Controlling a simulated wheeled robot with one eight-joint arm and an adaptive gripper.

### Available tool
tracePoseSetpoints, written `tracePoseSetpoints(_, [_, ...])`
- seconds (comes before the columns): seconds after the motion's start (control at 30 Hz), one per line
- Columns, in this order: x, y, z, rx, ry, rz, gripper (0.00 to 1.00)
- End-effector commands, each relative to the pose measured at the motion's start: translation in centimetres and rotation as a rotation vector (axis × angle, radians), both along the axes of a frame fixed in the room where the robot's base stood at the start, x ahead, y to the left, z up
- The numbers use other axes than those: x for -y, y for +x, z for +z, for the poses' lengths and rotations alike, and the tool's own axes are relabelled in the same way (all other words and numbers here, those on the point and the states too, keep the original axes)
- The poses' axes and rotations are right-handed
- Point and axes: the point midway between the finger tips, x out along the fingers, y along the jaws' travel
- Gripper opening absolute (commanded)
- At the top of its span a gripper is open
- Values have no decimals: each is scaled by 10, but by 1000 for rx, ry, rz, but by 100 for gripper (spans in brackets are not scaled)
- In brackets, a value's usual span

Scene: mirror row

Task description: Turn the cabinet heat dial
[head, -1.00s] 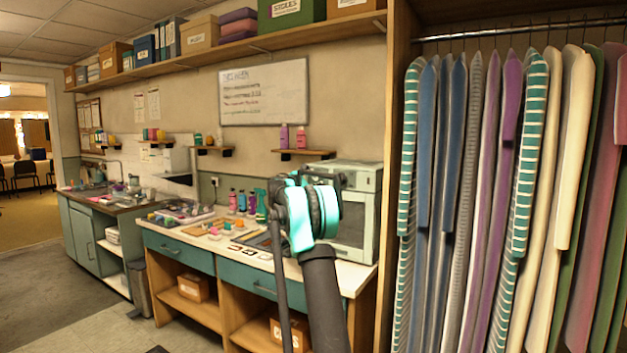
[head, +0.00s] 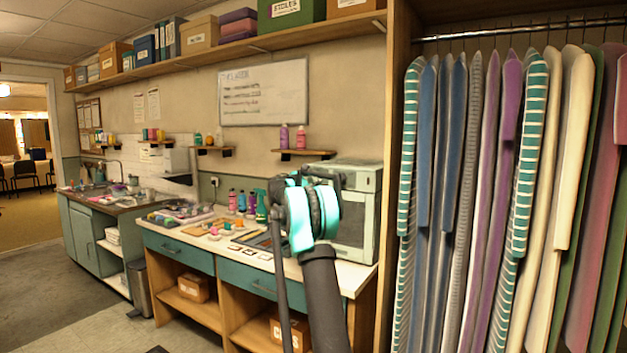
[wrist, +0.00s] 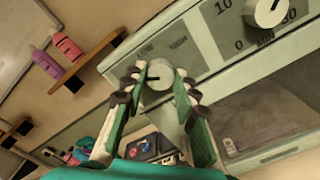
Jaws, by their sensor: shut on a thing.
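The cabinet (head: 352,228) is a pale grey-green box with a dark front window, standing at the right end of the counter. In the wrist view its heat dial (wrist: 160,69) is a round pale knob on the front panel, with faint low and high markings above it. My gripper (wrist: 160,80) has its two green-and-grey fingers shut on this dial, one on each side. A second knob (wrist: 266,10), with minute numbers around it, sits farther right on the panel, clear of my fingers. In the head view my arm hides the dial and the fingertips.
The white counter (head: 345,276) holds bottles, a green spray bottle (head: 261,206) and small make-up items left of the cabinet. A small wall shelf (head: 303,154) with two pink and purple bottles is above. A wooden wardrobe side (head: 392,150) with hanging robes stands close on the right.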

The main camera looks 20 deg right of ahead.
Motion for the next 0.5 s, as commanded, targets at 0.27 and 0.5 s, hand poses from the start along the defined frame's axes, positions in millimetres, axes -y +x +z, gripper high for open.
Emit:
tracePoseSetpoints(0.27, [0, 0, -1, 130, 102, -1, 0])
tracePoseSetpoints(0.5, [0, 0, -1, 303, 239, -1, 0])
